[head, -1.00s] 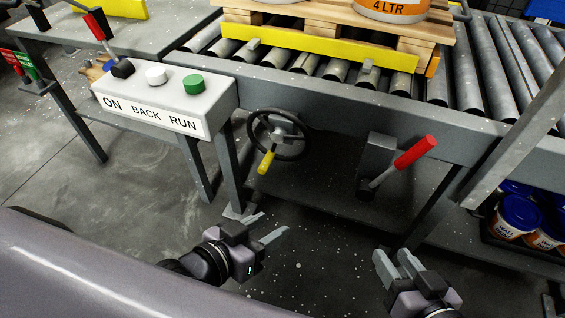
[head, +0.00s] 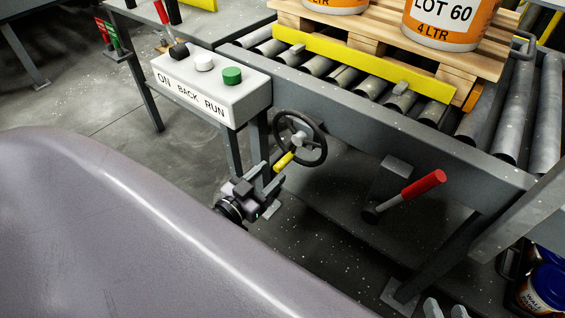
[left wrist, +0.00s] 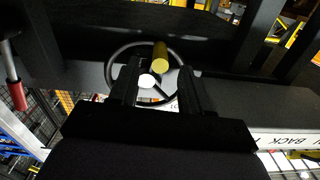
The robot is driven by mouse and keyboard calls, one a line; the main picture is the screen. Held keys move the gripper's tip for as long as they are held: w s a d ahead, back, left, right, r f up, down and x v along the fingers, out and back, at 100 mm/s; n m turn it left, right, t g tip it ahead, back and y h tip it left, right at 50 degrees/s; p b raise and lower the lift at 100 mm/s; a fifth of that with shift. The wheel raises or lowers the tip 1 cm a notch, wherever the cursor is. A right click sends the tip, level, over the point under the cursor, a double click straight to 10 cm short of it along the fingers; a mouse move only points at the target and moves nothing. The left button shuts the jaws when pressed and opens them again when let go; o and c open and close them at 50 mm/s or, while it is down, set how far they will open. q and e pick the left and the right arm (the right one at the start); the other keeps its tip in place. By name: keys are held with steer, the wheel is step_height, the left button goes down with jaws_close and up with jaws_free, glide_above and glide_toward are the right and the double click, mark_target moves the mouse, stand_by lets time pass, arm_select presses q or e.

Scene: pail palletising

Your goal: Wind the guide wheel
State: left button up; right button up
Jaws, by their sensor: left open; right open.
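The guide wheel (head: 318,128) is a dark ring with spokes under the front edge of the roller conveyor. Its yellow handle (head: 284,161) sticks out at the wheel's lower left. My left gripper (head: 271,178) is open, just below and in front of the handle. In the left wrist view the wheel (left wrist: 112,62) shows beyond my fingers, and the yellow handle (left wrist: 160,58) lies between the fingertips or just beyond them; contact cannot be told. My right gripper (head: 445,308) is open at the bottom edge, away from the wheel, with only its fingertips showing.
A control box (head: 212,90) with black, white and green buttons is left of the wheel. A red-handled lever (head: 424,184) is to its right. A pallet (head: 400,45) with pails rests on the rollers. Conveyor legs flank the space below; paint pails (head: 545,290) stand at lower right.

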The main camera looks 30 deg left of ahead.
mark_target(290, 155)
arm_select(q)
steer(key=w+b, duration=0.1)
steer(key=w, duration=0.2)
steer(key=shift+w+d+f, duration=0.1)
steer(key=shift+w+d, duration=0.05)
steer(key=shift+w, duration=0.25)
steer(key=shift+w+d, duration=0.1)
steer(key=shift+w, duration=0.75)
arm_select(e)
steer(key=shift+w+a+y, duration=0.3)
steer(key=shift+a+y, duration=0.2)
steer(key=shift+a, duration=0.45)
arm_select(q)
jaws_close()
